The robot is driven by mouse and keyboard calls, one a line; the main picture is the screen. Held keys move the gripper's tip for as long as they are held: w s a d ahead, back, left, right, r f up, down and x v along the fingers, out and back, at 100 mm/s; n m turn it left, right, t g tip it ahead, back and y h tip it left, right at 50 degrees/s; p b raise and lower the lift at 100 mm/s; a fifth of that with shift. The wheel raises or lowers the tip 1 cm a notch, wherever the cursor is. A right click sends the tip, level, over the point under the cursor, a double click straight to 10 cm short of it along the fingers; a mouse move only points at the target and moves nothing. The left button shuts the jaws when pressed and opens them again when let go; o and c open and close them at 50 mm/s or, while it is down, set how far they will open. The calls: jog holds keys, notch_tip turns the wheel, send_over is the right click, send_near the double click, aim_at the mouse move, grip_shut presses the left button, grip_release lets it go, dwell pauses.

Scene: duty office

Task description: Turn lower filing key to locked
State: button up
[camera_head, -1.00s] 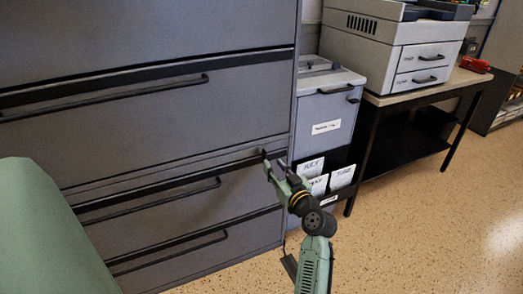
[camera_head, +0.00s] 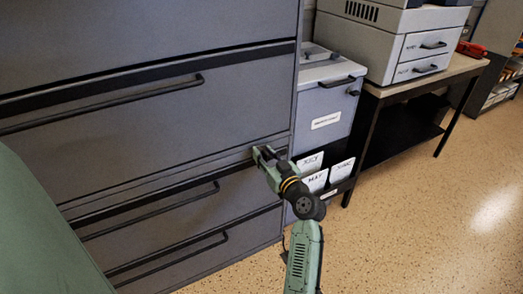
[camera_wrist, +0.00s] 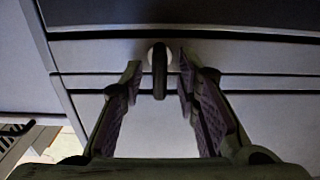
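The lower filing key (camera_wrist: 159,74) shows in the wrist view as a dark upright key in a round pale lock on the grey filing cabinet (camera_head: 130,110). My gripper (camera_wrist: 158,82) is open, with one finger on each side of the key and visible gaps between fingers and key. In the head view my gripper (camera_head: 264,154) is at the right edge of the cabinet front, at the narrow strip above the lower drawers. It hides the key and lock there.
Lower drawers with long black bar handles (camera_head: 170,250) lie to the left of my gripper. A smaller grey cabinet (camera_head: 325,105) with white cards stands to the right. A printer (camera_head: 400,45) sits on a table (camera_head: 450,72) beyond it. The floor (camera_head: 420,230) at right is clear.

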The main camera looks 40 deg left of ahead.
grip_shut()
dwell(0.4)
